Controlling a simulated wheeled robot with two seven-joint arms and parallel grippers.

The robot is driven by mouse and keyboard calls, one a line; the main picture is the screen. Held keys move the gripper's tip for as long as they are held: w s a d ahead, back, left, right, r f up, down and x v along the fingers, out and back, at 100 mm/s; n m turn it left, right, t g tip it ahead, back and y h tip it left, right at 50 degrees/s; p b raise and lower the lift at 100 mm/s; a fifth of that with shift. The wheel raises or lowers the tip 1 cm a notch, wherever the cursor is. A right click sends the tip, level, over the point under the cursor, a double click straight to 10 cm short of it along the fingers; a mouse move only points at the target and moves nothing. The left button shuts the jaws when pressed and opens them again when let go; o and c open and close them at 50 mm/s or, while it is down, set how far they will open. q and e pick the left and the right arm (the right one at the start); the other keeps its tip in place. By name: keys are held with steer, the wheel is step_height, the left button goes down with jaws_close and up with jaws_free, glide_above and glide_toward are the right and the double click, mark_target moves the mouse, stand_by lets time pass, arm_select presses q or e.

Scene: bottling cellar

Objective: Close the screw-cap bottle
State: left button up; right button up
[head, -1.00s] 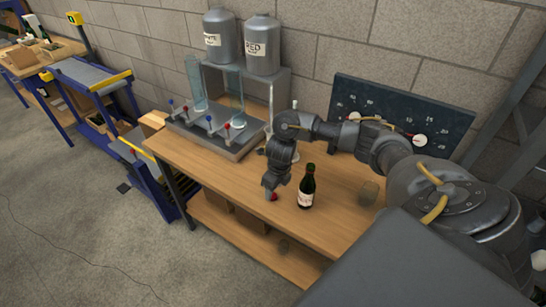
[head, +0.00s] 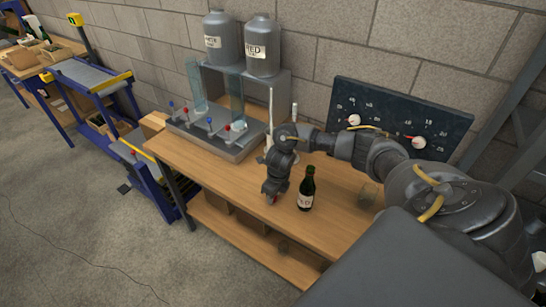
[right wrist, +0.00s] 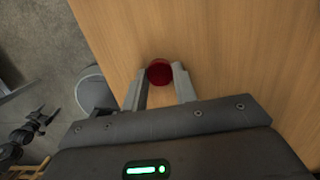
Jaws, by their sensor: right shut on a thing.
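The dark green bottle (head: 306,190) with a white label stands upright on the wooden bench in the head view. No cap shows on its neck. A red screw cap (right wrist: 159,72) is between the fingertips of my right gripper (right wrist: 160,76), which is shut on it, over the wood. In the head view my right gripper (head: 270,193) is low at the bench's front edge, just left of the bottle and apart from it. A dark jointed arm part, likely my left gripper (right wrist: 35,130), shows at the left of the right wrist view; its jaws are unclear.
A filler stand (head: 215,138) with taps and two grey tanks is at the back left of the bench (head: 225,180). A dark gauge panel (head: 400,115) is behind. A conveyor (head: 90,75) stands left.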

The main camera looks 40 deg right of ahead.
stand_by(0.3)
steer(key=shift+w+r, duration=0.1)
steer(key=shift+r, duration=0.45)
step_height(320, 180, up, 2)
steer(key=shift+r, duration=0.15)
arm_select(q)
step_height(320, 180, up, 2)
steer(key=shift+r+p, duration=0.25)
steer(key=shift+p, duration=0.95)
arm_select(e)
steer(key=s+a+r, duration=0.2)
steer(key=s+r, duration=0.1)
steer(key=s, duration=0.1)
steer(key=s+a+r, duration=0.3)
steer(key=s, duration=0.1)
steer(key=s+a+r, duration=0.3)
steer(key=shift+s+r, duration=0.3)
steer(key=shift+s, duration=0.1)
arm_select(q)
steer(key=shift+c, duration=0.6)
arm_select(e)
steer(key=shift+w, duration=0.1)
